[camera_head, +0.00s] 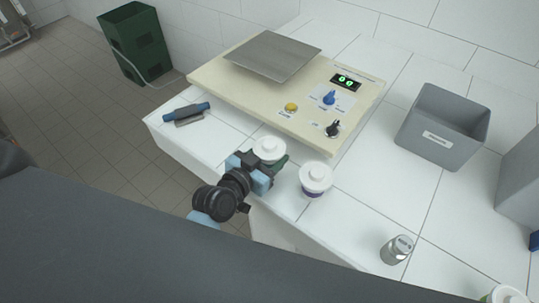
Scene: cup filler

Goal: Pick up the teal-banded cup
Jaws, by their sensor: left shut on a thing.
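A white-lidded cup (269,148) stands at the front edge of the white counter, with a little dark green-teal showing below its lid. My left gripper (266,169) is shut on this cup from the near-left side and hides most of its lower body and band. I cannot tell whether its base touches the counter. A second white-lidded cup (315,178) with a purple-blue band stands upright just to the right, apart from the gripper. My right gripper is not in view.
A cream scale (230,84) with a metal plate, knobs and lit display is behind the cups. A blue-handled tool (186,113) lies left, a metal weight (396,249) and grey bin (443,128) right. Another lidded cup (504,295) is cut off bottom right.

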